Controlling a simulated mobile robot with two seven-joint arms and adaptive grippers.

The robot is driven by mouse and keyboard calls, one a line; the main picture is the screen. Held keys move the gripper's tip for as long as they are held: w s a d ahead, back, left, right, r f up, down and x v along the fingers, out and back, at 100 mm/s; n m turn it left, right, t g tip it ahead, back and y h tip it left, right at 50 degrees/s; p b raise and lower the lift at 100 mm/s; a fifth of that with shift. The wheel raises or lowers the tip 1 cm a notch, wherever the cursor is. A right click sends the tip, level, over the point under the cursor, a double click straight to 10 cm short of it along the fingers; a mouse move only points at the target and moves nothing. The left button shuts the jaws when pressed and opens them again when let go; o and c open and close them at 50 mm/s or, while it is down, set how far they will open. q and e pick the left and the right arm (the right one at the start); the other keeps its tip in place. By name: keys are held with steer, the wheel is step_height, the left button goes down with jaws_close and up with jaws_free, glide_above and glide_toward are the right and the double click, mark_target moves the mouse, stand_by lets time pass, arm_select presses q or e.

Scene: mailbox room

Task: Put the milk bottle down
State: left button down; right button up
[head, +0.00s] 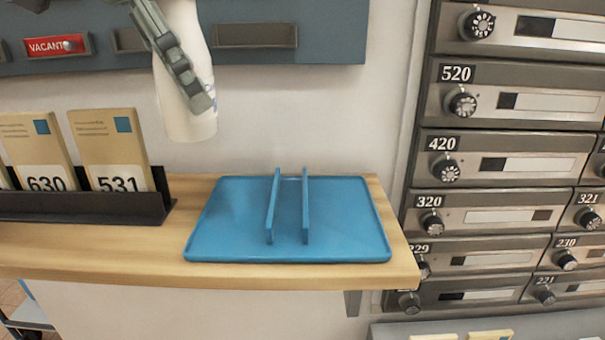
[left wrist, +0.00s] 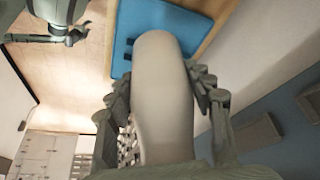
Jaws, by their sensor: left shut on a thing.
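The white milk bottle (head: 188,115) hangs nearly upright in the air in the head view, above the back left of the wooden shelf. My left gripper (head: 182,68) is shut on it, with one finger lying across its front. In the left wrist view the bottle (left wrist: 163,85) sits between the two fingers of my left gripper (left wrist: 158,92). A blue tray (head: 230,220) lies on the shelf, lower and to the right of the bottle. My right gripper (left wrist: 76,35) shows small at the top left of the left wrist view; its jaws are unclear.
Two upright dividers (head: 289,207) split the tray. A black rack (head: 90,207) with cards numbered 630 and 531 stands on the wooden shelf (head: 300,273) at left. Metal mailboxes (head: 490,143) line the right side. A grey-blue panel (head: 320,50) is on the wall behind.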

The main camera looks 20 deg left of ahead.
arm_select(q)
steer(key=shift+w+d, duration=0.15)
steer(key=shift+w, duration=0.2)
steer(key=shift+w+d+f, duration=1.05)
steer(key=shift+d+f, duration=0.5)
steer(key=shift+f, duration=0.25)
steer(key=shift+w+d+f, duration=1.05)
steer(key=shift+d+f, duration=0.5)
steer(key=shift+f, duration=0.2)
steer(key=shift+w+d+f, duration=1.05)
steer(key=shift+d+f, duration=0.5)
steer(key=shift+f, duration=0.25)
steer(key=shift+f, duration=0.1)
steer(key=c, duration=0.6)
jaws_free()
steer(key=shift+f, duration=0.1)
